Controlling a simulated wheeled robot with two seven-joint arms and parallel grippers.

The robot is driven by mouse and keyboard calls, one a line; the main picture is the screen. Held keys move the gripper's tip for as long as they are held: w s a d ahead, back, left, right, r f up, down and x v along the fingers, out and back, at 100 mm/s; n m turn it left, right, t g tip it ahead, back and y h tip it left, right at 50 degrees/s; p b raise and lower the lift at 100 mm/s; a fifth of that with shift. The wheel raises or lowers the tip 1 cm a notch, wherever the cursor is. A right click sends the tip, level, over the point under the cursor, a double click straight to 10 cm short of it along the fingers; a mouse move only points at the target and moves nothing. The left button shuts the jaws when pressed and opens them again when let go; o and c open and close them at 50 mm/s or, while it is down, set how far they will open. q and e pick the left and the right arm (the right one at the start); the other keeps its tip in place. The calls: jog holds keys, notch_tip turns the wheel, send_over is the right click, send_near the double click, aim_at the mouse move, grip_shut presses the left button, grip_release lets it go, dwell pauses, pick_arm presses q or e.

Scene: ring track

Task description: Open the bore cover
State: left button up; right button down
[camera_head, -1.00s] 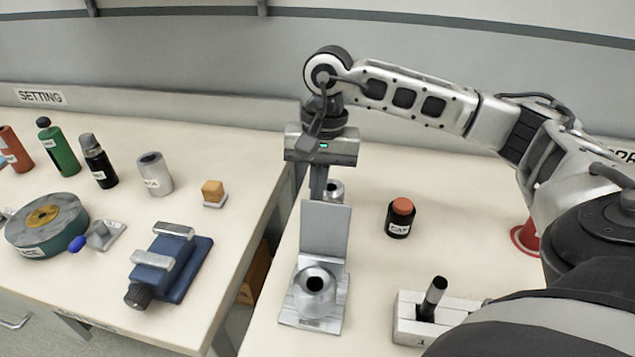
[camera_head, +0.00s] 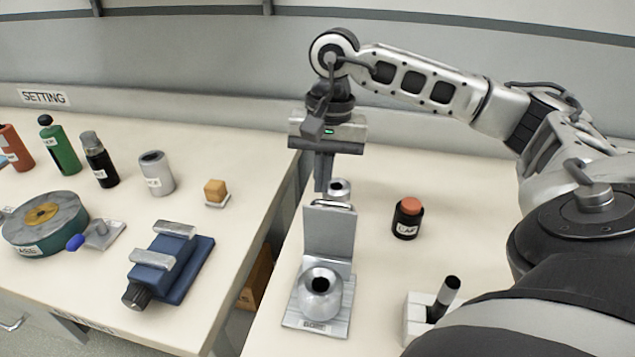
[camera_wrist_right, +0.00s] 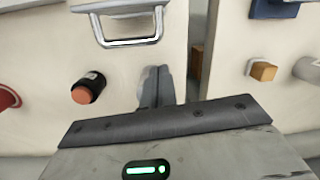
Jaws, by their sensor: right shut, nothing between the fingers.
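The bore cover (camera_head: 328,232) is a grey metal plate standing about upright on its base, behind the round silver bore (camera_head: 320,293). The bore's dark hole is uncovered. A thin loop shows at the cover's top edge; in the wrist view a bright U-shaped metal bar (camera_wrist_right: 128,42), apparently its handle, juts out. My right gripper (camera_head: 324,187) points down just behind and above the cover. Its fingers are shut and empty, and look apart from the cover; they also show in the wrist view (camera_wrist_right: 156,85). My left gripper is not in view.
A black, orange-topped cap (camera_head: 407,218) stands right of the bore. A lever block (camera_head: 418,318) is at front right, partly hidden by my arm. A small silver fitting (camera_head: 339,188) is behind the cover. A gap separates the left table, with its blue vise (camera_head: 180,270).

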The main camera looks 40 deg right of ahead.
notch_tip(320, 180, up, 10)
jog(key=p, duration=0.1)
jog(key=shift+f, duration=0.25)
jog(key=shift+d, duration=0.15)
